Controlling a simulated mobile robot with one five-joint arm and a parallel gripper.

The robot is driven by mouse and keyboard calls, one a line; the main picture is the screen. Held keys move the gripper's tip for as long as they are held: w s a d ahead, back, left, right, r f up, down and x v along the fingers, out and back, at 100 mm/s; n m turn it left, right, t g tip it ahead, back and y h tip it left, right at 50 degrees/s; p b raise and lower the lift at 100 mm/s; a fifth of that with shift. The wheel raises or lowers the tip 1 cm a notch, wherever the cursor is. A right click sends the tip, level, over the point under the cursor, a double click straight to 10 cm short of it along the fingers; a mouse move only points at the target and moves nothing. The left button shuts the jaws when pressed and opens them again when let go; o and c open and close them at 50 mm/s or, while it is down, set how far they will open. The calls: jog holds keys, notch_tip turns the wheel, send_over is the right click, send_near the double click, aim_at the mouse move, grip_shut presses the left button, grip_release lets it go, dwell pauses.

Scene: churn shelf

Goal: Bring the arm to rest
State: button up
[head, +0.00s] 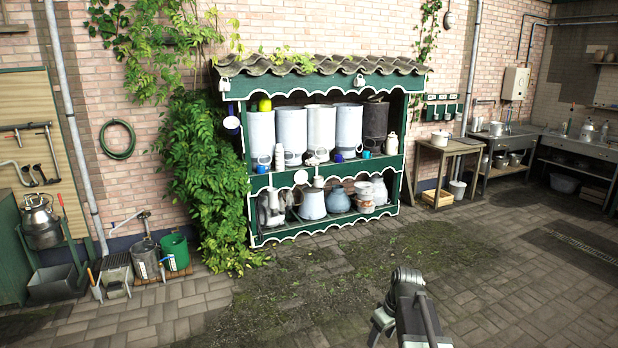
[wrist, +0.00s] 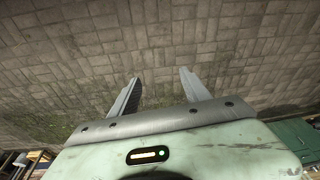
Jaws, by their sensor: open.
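My gripper (wrist: 160,88) is open in the wrist view, its two grey fingers spread with nothing between them. My gripper's fingertips cannot be made out clearly in the head view.
A green shelf (head: 318,173) with churns and jugs stands against the brick wall. A wooden table (head: 449,149) and sinks stand at the right. Buckets (head: 175,252) and a metal churn (head: 40,215) stand at the left. The paving (head: 480,270) in front is clear.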

jog(key=s+a+f, duration=0.1)
jog(key=s+a, duration=0.6)
jog(key=a, duration=0.3)
jog(key=s+m, duration=0.1)
jog(key=m, duration=0.1)
jog(key=s+d+m+g+h, duration=0.1)
jog(key=s+m, duration=0.1)
jog(key=s+d+m, duration=0.1)
jog(key=s, duration=0.1)
jog(key=shift+d+f+m+g+h, duration=0.1)
jog(key=shift+m+g+h, duration=0.2)
jog(key=shift+m+g, duration=0.1)
jog(key=shift+w, duration=0.1)
